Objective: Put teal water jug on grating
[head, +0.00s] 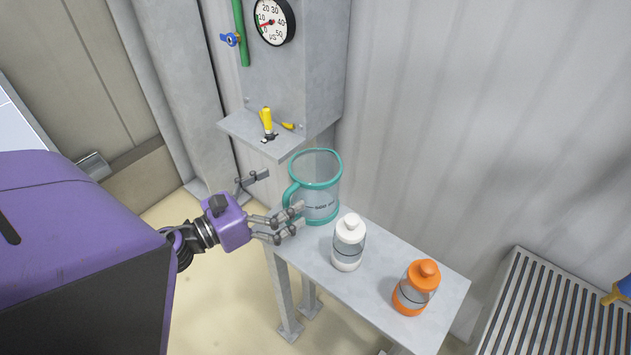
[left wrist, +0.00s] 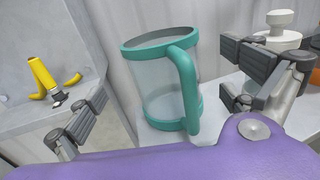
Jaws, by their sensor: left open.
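The teal water jug (head: 322,177) stands upright at the far left end of a narrow grey bench. It is clear with a teal rim, base and handle, and its handle faces my left gripper. My left gripper (head: 301,217) is open beside the jug's near side, low by the handle. In the left wrist view the jug (left wrist: 150,75) stands between the spread fingers (left wrist: 165,115), with nothing held. The grating (head: 556,318) is a slatted grey surface at the lower right. My right gripper is not in view.
A white-capped bottle (head: 348,243) and an orange-capped bottle (head: 416,287) stand on the bench (head: 440,280) right of the jug. A small shelf (head: 245,132) with a yellow-handled tool (head: 266,120) juts out above and left of the jug. A blue and yellow object (head: 622,290) shows at the right edge.

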